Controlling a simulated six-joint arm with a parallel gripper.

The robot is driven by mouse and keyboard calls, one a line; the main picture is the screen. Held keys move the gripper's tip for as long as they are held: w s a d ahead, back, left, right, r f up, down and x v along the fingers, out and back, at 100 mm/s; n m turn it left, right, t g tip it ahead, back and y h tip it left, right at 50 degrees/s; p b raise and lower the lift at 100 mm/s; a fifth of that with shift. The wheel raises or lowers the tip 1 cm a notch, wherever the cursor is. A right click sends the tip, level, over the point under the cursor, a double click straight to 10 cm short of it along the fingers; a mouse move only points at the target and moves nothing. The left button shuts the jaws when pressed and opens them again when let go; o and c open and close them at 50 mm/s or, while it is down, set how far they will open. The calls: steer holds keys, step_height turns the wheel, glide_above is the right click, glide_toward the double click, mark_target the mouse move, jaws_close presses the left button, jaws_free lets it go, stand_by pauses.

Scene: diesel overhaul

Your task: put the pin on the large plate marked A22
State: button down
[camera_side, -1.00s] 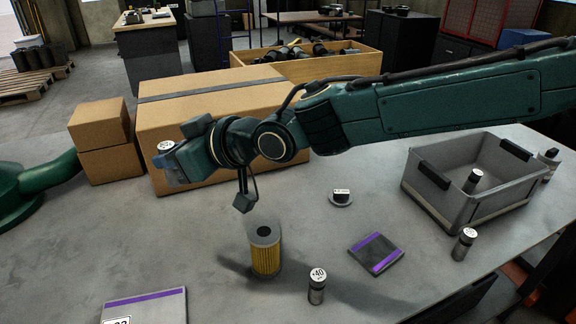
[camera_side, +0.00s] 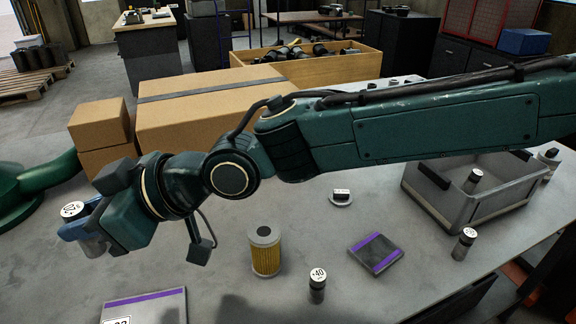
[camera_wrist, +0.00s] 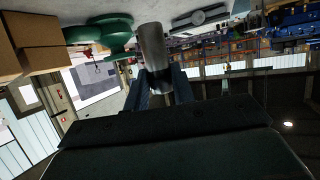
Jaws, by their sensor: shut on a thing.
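My gripper (camera_side: 80,232) is at the left of the side view, shut on a pin (camera_side: 73,210) with a white, dark-marked top, held roughly upright above the table. In the wrist view, the grey cylindrical pin (camera_wrist: 152,45) stands between my fingers (camera_wrist: 160,88). A large grey plate (camera_side: 155,308) with a purple stripe lies at the bottom left of the side view. Its label is cut off by the frame edge; only the ending, which looks like 22, shows. My gripper is above and to the left of this plate, apart from it.
A yellow filter (camera_side: 265,255) and a pin marked 40 (camera_side: 317,287) stand mid-table. A smaller purple-striped plate (camera_side: 375,254) lies right of them. Another pin (camera_side: 465,244) stands near the grey bin (camera_side: 430,205), which holds one pin. Cardboard boxes (camera_side: 215,110) stand behind.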

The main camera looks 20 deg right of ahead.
step_height(320, 180, down, 19)
steer(key=shift+r, duration=0.15)
stand_by(0.8)
steer(key=c, duration=1.2)
jaws_free()
steer(key=shift+v, duration=6)
